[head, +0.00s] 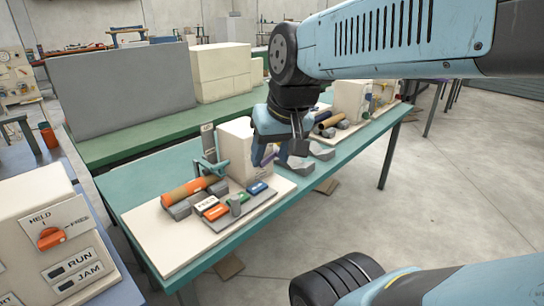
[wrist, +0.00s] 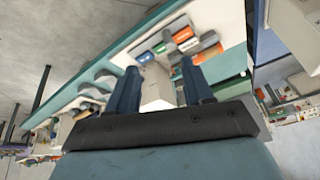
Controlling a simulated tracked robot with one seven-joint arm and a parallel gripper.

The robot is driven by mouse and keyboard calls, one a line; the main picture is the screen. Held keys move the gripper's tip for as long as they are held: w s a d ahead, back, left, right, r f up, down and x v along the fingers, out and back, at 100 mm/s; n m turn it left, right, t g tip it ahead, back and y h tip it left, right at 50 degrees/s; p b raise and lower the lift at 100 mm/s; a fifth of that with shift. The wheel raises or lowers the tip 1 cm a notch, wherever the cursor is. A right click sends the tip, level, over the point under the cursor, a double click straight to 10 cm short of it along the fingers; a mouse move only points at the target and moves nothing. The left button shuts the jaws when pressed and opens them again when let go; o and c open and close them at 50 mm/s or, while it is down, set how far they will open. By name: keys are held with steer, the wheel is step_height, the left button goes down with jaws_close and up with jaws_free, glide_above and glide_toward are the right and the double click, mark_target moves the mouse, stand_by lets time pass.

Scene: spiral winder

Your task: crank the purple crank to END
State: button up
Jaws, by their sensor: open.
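The spiral winder's cream housing (head: 233,145) stands on a pale board on the teal bench. A small purple part (head: 267,158), which looks like the crank, shows at the housing's right side, mostly hidden behind my gripper. My gripper (head: 272,157) points down beside the housing, close to the purple part; I cannot tell whether they touch. In the wrist view my gripper (wrist: 160,88) has its two dark blue fingers spread, with a cream block (wrist: 156,88) visible beyond the space between them. No purple shows there, and I cannot make out an END mark.
Grey rounded blocks (head: 300,165) and another cream machine (head: 350,100) stand to the right. A HELD/FREE knob (head: 50,237) is at the left foreground.

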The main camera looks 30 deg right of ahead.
steer(key=w+d+f+m+y, duration=0.3)
steer(key=w+f+m+y, duration=0.85)
steer(key=w+m, duration=0.3)
steer(key=w+d+f+m+t+h, duration=0.3)
steer(key=d+f+m+t, duration=0.3)
steer(key=d+m, duration=0.45)
steer(key=w+d+f+m+t+h, duration=0.3)
steer(key=d+f+m+t, duration=0.4)
steer(key=d, duration=0.6)
steer(key=shift+m+g, duration=0.3)
steer(key=shift+g, duration=0.1)
steer(key=x, duration=1.3)
steer(key=shift+a+r, duration=0.1)
steer(key=shift+a, duration=0.25)
steer(key=shift+c, duration=0.4)
jaws_close()
